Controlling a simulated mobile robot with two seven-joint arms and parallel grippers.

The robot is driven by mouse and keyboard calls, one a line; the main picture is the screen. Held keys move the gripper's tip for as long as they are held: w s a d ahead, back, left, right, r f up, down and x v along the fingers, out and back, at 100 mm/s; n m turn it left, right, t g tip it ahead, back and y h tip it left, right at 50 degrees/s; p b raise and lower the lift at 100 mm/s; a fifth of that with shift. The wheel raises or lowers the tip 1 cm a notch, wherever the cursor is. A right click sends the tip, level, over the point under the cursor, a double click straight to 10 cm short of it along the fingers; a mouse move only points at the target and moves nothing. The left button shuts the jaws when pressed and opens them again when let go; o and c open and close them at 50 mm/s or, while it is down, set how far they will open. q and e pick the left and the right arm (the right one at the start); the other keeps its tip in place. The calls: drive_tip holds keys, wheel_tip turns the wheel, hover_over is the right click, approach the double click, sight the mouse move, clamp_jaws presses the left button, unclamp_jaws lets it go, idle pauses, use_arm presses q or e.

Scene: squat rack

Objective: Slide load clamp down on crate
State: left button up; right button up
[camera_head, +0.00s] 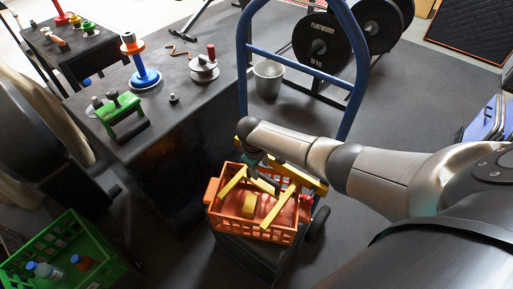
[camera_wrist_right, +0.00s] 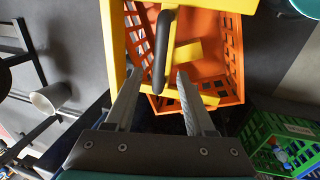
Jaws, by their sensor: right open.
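The orange crate (camera_head: 254,232) stands on the dark base of a blue-framed hand truck (camera_head: 351,95). The yellow load clamp (camera_head: 278,207) has bars lying across the crate's top; whether they press on its contents is unclear. In the right wrist view the clamp (camera_wrist_right: 207,98) shows with a dark handle (camera_wrist_right: 162,50), and the crate (camera_wrist_right: 232,60) behind it. My right gripper (camera_head: 262,170) is above the crate at the clamp, partly hidden in the head view. In the wrist view its open fingers (camera_wrist_right: 160,74) stand either side of the handle's near end, with gaps visible. My left gripper is out of view.
A dark table (camera_head: 190,100) with coloured items stands left of the hand truck. A green crate with bottles (camera_head: 62,252) is on the floor at lower left. A grey bucket (camera_head: 268,79) and a weight rack with plates (camera_head: 321,45) are behind. Floor right of the hand truck is open.

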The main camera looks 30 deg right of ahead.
wheel_tip(320, 180, up, 11)
drive_tip(key=a+p, duration=0.2)
drive_tip(key=p, duration=0.2)
drive_tip(key=shift+s, duration=0.45)
drive_tip(key=shift+f, duration=0.15)
